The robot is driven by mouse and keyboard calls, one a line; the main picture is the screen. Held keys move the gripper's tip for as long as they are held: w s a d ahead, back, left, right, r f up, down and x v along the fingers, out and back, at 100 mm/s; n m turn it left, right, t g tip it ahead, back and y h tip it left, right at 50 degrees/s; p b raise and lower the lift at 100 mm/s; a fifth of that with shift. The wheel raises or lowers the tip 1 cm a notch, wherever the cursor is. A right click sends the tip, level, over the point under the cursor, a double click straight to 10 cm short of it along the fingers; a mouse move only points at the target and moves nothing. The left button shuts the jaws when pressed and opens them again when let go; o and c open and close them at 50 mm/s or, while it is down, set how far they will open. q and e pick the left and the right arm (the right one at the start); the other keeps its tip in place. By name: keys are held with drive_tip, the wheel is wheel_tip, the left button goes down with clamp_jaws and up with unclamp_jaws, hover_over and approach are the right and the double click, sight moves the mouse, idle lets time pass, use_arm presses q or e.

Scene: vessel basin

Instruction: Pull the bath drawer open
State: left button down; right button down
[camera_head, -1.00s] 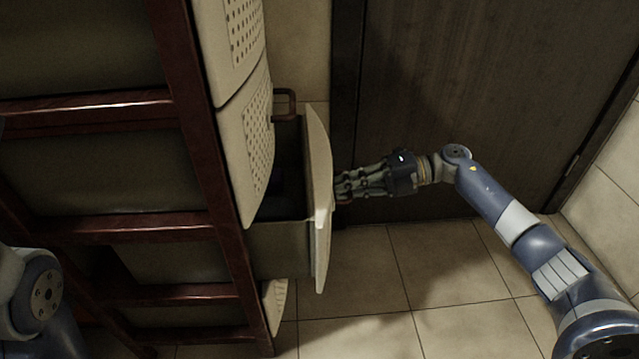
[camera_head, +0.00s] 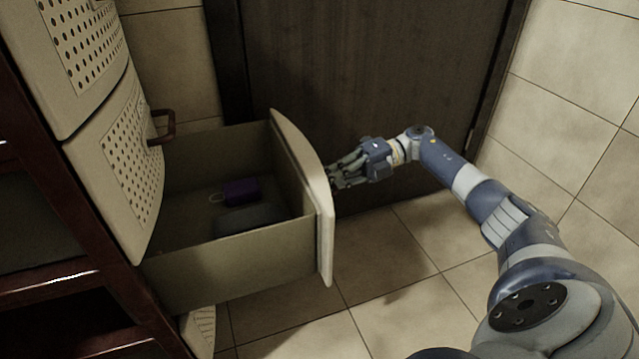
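The bath drawer (camera_head: 240,260) stands far out of the cabinet, and its inside shows. Its pale front panel (camera_head: 303,185) faces right. My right gripper (camera_head: 335,178) is at the outer face of that front, with its fingertips at or just behind the panel's edge. The handle there is hidden, and I cannot tell whether the fingers hold it. My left gripper is not in view.
Inside the drawer lie a small purple item (camera_head: 241,190) and a dark rounded item (camera_head: 250,217). The closed perforated front above (camera_head: 125,165) has a brown handle (camera_head: 163,127). A dark door (camera_head: 370,70) stands behind; tiled floor (camera_head: 400,320) is open at front right.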

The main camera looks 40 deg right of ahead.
drive_tip(key=c, duration=1.7)
unclamp_jaws()
drive_tip(key=shift+r, duration=0.1)
drive_tip(key=v, duration=1.2)
